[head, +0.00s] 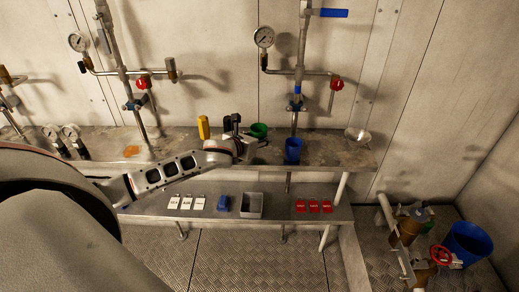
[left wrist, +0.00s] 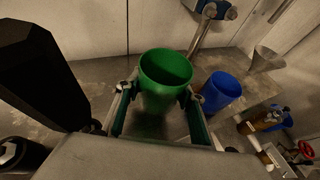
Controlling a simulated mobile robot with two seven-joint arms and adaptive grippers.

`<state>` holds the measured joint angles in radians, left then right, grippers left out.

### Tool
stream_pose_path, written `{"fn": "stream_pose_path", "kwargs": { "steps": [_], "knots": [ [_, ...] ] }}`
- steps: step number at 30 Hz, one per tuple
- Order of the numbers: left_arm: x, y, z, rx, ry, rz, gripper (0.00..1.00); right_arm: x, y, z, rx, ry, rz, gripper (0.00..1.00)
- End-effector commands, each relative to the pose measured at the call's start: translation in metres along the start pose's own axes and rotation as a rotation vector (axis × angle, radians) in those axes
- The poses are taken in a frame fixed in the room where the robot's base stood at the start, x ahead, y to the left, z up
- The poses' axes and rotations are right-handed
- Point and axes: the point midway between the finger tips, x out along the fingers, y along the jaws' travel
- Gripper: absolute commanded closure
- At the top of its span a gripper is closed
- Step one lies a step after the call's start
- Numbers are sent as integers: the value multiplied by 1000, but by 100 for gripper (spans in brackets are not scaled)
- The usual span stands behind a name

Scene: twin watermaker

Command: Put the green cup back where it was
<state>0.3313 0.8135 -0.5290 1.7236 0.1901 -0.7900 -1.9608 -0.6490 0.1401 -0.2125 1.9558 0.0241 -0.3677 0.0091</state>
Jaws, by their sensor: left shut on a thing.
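The green cup (left wrist: 165,80) stands upright between the fingers of my left gripper (left wrist: 163,97) in the left wrist view. The fingers are shut on its sides. In the head view the green cup (head: 259,130) shows partly behind my left gripper (head: 250,140), over the upper metal shelf. I cannot tell whether its base touches the shelf. A blue cup (head: 293,150) stands just right of it on the shelf, and it also shows in the left wrist view (left wrist: 221,92). My right gripper is not in view.
A yellow bottle (head: 203,127) stands left of my gripper. Pipes with gauges (head: 263,38) and red valves rise behind the shelf. The lower shelf (head: 275,208) holds white tags, a blue block, a grey box and red tags.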

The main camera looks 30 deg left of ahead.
Motion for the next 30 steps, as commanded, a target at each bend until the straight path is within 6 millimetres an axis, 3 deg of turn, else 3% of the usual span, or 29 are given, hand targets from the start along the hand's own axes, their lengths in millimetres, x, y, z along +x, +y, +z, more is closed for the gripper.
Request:
{"fn": "stream_pose_path", "kwargs": {
  "steps": [5, 12, 23, 24, 26, 30],
  "knots": [
    [4, -1, -11, -3, 1, -1, 85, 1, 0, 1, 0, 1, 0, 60],
    [17, 0, -42, -2, 2, 0, 85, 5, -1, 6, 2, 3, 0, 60],
    [18, 0, -43, 0, 0, 0, 85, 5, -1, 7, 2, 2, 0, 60],
    [18, 0, -44, 0, 0, 0, 59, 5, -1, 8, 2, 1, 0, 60],
    [18, 0, -43, 0, 0, 0, 45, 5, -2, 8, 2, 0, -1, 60],
    [18, 0, -43, 0, 0, 0, 45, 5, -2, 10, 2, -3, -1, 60]
  ]
}}
